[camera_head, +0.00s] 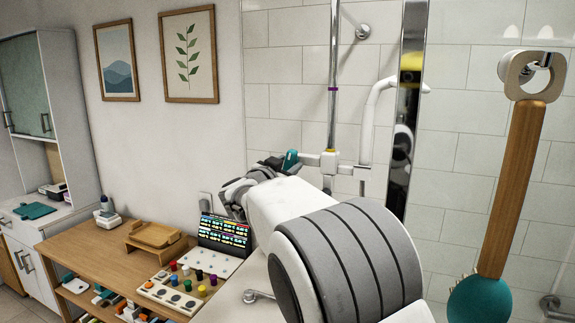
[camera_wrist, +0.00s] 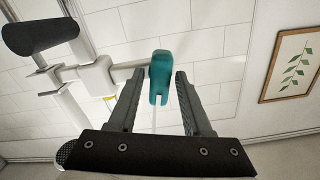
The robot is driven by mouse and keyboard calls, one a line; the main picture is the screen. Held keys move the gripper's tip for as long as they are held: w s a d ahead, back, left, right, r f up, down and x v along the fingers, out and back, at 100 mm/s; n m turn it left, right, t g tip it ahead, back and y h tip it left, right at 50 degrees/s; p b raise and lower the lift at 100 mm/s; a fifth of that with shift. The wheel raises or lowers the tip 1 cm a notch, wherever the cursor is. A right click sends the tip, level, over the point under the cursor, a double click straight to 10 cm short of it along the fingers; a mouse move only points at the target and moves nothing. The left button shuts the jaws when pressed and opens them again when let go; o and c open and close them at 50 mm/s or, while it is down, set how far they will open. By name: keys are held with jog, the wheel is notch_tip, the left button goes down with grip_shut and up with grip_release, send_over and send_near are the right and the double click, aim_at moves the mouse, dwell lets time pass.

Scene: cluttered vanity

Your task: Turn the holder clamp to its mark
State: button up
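The holder clamp (camera_head: 329,161) is a white fitting on the chrome shower rail, with a teal lever (camera_head: 291,159) sticking out to the left. In the wrist view the clamp (camera_wrist: 97,78) is at left and its teal lever (camera_wrist: 160,76) hangs between my fingertips. My gripper (camera_wrist: 158,80) is open around the lever, with a small gap showing on the left side; contact on the right is unclear. In the head view my arm partly hides my gripper (camera_head: 268,166). A small yellow patch (camera_head: 331,151) shows on the clamp; whether it is the mark is unclear.
A white hand shower (camera_head: 369,125) hangs beside the rail (camera_head: 333,60). A chrome post (camera_head: 408,100) stands right of it, and a wooden-handled brush (camera_head: 513,190) hangs nearer. A wooden counter (camera_head: 95,245) with a tray and knob panel is at lower left.

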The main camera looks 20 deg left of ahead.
grip_shut()
jog(key=shift+m, duration=0.3)
jog(key=m+b, duration=0.1)
jog(key=m, duration=0.1)
jog(key=shift+f+m, duration=0.1)
jog(key=shift+m, duration=0.2)
jog(key=m+b, duration=0.2)
jog(key=m, duration=0.2)
jog(key=shift+b, duration=0.4)
jog(key=m+b, duration=0.2)
jog(key=m, duration=0.2)
jog(key=shift+m+b, duration=1)
jog(key=shift+m, duration=0.9)
jog(key=shift+r, duration=0.2)
